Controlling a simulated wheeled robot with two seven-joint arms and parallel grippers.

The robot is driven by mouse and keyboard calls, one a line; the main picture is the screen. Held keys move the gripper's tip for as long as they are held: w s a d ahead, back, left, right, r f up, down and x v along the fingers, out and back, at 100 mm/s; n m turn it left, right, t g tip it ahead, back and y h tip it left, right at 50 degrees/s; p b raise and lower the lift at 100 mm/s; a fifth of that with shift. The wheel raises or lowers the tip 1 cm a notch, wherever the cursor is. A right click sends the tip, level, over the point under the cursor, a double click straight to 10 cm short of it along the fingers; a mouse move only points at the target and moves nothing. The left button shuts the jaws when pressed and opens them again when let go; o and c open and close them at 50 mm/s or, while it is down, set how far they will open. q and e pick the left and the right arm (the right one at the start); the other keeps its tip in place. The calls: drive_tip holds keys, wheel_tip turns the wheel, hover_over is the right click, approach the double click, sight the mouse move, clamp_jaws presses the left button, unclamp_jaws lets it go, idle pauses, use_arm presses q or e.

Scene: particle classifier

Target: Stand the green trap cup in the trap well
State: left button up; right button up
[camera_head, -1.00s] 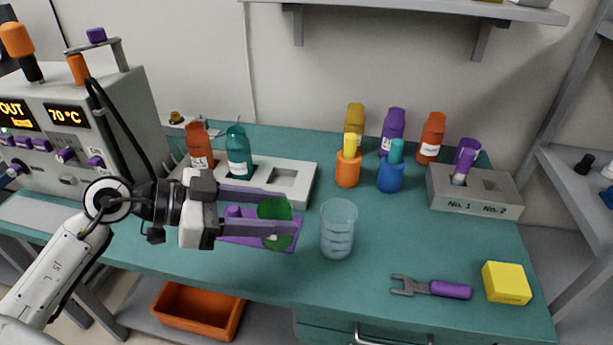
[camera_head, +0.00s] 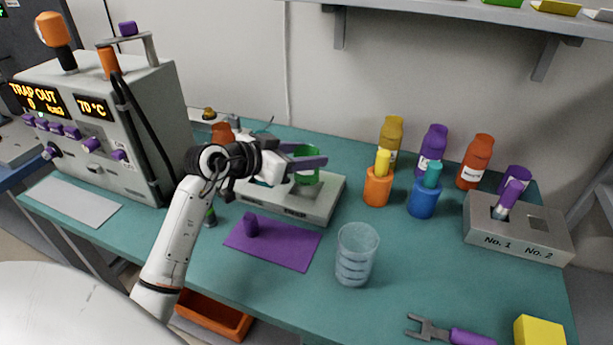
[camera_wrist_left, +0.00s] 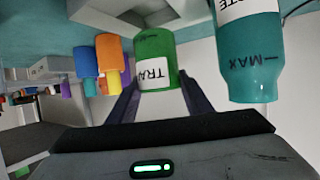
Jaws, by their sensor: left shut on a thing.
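My left gripper (camera_head: 308,165) is shut on the green trap cup (camera_head: 306,152), holding it above the back-left grey block. In the left wrist view the green cup (camera_wrist_left: 156,60) sits between the two fingers, its white label partly readable. The grey block (camera_head: 328,196) has a label on its front. Its trap well is hidden in the head view by my gripper and the cup. A teal bottle (camera_wrist_left: 250,60) is close beside the cup in the left wrist view; my arm hides it in the head view. My right gripper is not in view.
A purple mat (camera_head: 285,247) with a small peg lies in front of the block. A clear beaker (camera_head: 356,255) stands right of it. Orange (camera_head: 378,188) and blue (camera_head: 423,203) holders stand right of the block. The instrument (camera_head: 130,125) is at left.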

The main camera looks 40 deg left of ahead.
sight(297, 174)
use_arm(q)
wheel_tip(297, 174, down, 5)
drive_tip(key=shift+b, duration=0.5)
drive_tip(key=shift+f, duration=0.15)
drive_tip(key=o, duration=1.1)
drive_tip(key=shift+s+r, duration=0.15)
drive_tip(key=shift+r, duration=0.05)
drive_tip(key=p+v, duration=0.1)
drive_tip(key=v, duration=1)
drive_tip(key=shift+s+a+r, duration=0.1)
drive_tip(key=shift+s+r, duration=0.05)
drive_tip(key=shift+s, duration=0.2)
